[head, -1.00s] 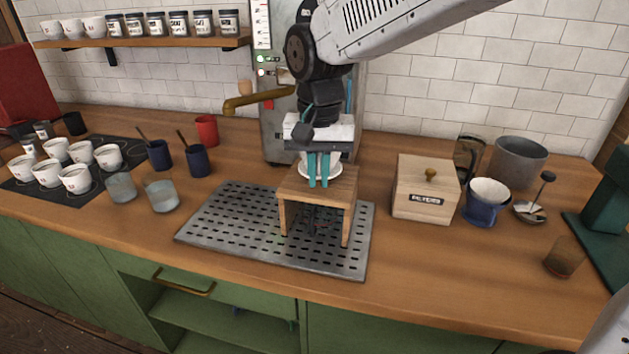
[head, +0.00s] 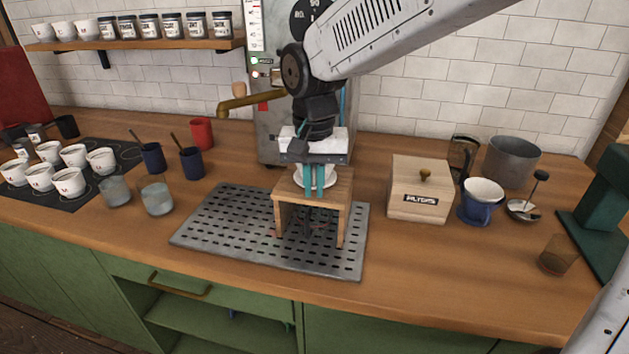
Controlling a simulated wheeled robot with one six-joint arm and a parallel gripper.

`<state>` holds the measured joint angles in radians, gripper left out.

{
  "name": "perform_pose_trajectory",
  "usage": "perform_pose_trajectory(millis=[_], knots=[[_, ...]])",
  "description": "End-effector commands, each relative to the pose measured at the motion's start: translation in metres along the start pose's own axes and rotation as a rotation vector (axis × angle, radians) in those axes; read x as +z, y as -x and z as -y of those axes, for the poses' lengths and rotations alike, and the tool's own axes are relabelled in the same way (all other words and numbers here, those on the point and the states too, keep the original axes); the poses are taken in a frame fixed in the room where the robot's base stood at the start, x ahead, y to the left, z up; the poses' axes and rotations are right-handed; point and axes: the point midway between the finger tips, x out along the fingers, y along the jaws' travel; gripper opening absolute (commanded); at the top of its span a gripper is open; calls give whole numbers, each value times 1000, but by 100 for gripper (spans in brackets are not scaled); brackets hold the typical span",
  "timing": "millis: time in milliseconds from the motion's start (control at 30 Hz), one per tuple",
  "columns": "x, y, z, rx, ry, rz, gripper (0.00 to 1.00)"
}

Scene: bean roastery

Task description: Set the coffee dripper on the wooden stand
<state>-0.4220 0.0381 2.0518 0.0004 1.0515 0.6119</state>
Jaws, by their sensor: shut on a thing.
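The white coffee dripper (head: 327,178) is between the teal fingers of my gripper (head: 314,190), which is shut on it. The fingers and wrist hide much of the dripper. The wooden stand (head: 340,190) is a small square table with legs, upright in the middle of the counter. The dripper is over the stand's top, towards its back half. I cannot tell whether its underside touches the wood. The fingertips reach down in front of the dripper, over the stand's top.
The stand stands on a slotted metal tray (head: 215,225). Two glasses (head: 157,198) stand left of the tray. A brass spout (head: 240,103) projects behind, left of my wrist.

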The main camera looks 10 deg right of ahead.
Motion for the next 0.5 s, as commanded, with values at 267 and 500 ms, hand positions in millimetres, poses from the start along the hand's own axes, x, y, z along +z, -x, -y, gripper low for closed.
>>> perform_pose_trajectory(millis=[267,500], knots=[[0,-6,0,0,0,-1,0],[0,-7,0,-1,0,-1,34]])
